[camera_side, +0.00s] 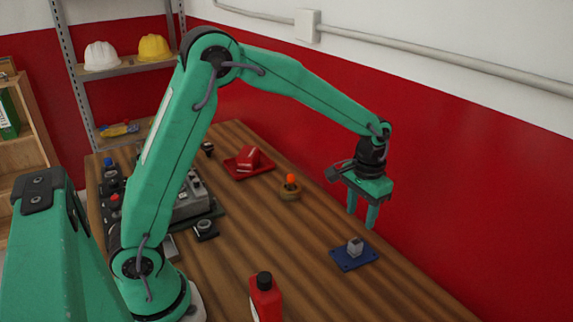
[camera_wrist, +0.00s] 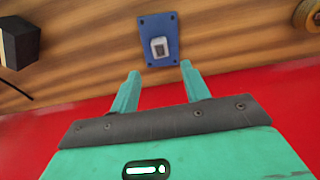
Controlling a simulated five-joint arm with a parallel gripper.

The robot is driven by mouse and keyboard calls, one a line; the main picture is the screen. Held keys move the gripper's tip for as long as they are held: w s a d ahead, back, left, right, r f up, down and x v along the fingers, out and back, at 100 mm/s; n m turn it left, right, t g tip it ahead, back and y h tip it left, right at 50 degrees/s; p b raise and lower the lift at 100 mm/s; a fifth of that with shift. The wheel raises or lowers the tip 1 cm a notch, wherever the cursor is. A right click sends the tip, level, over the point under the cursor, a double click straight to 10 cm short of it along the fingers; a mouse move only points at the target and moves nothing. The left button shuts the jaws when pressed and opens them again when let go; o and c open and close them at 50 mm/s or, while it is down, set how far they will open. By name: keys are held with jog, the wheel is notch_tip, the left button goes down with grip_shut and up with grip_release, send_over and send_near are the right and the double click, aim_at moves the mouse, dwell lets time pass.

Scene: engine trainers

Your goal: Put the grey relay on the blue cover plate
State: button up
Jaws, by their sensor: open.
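The grey relay (camera_side: 355,246) stands on the blue cover plate (camera_side: 343,262) on the wooden table, at the right in the side view. In the wrist view the relay (camera_wrist: 159,47) lies within the outline of the blue plate (camera_wrist: 151,24), toward its lower part. My gripper (camera_side: 362,218) is open and empty, above the table and apart from the relay. In the wrist view its two fingertips (camera_wrist: 160,68) point toward the plate, with the relay just beyond the gap between them.
A red bottle with a black cap (camera_side: 265,297) stands at the front. A round holder with an orange-topped item (camera_side: 290,188) and a red tray (camera_side: 240,172) are farther back. An engine trainer (camera_side: 195,200) stands at left. The red wall (camera_side: 450,190) is close behind my gripper.

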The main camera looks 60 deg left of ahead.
jog(key=shift+r, duration=0.85)
jog(key=s+a+r+t, duration=0.3)
jog(key=s+r, duration=0.7)
jog(key=s+a+r+t, duration=0.1)
jog(key=s+a+t, duration=0.1)
jog(key=s, duration=1.1)
jog(key=shift+s+a+t, duration=0.3)
jog(key=shift+a, duration=0.2)
